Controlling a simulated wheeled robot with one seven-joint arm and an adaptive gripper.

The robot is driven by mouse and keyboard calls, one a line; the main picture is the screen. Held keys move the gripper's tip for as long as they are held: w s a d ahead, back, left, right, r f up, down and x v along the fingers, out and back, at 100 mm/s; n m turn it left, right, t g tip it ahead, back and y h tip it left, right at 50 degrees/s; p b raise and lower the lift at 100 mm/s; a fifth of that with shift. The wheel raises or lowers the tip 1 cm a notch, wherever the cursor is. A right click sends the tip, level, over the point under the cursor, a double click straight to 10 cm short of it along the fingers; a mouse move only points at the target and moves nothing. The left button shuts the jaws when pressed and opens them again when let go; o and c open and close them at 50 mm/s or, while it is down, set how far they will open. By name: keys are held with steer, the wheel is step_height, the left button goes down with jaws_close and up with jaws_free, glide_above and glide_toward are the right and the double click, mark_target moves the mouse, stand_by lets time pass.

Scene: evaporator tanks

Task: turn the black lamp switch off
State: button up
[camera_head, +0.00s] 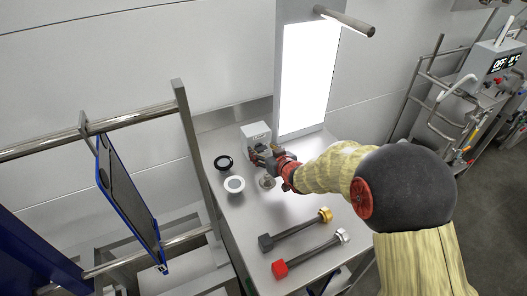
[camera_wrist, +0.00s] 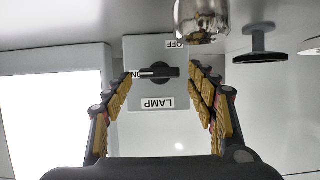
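The lamp switch is a black rotary knob (camera_wrist: 158,73) on a light grey box (camera_head: 257,130). In the wrist view the box is upside down, with a LAMP label, an OFF label and an ON label. The knob's bar lies across the picture, its pointer at the ON label. My gripper (camera_wrist: 161,80) is open, its yellow-padded fingers on either side of the knob with gaps to it. In the head view my gripper (camera_head: 270,158) is in front of the box and hides the knob. The lamp panel (camera_head: 309,77) is lit bright white.
On the steel table (camera_head: 243,231) are a black round piece (camera_head: 224,163), a white round piece (camera_head: 234,184), a shiny metal piece (camera_head: 267,181) and two dark bars (camera_head: 295,230) with coloured ends. A blue-edged panel (camera_head: 128,190) hangs from a rail at left.

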steer(key=shift+c, duration=1.2)
steer(key=c, duration=0.7)
steer(key=shift+c, duration=0.8)
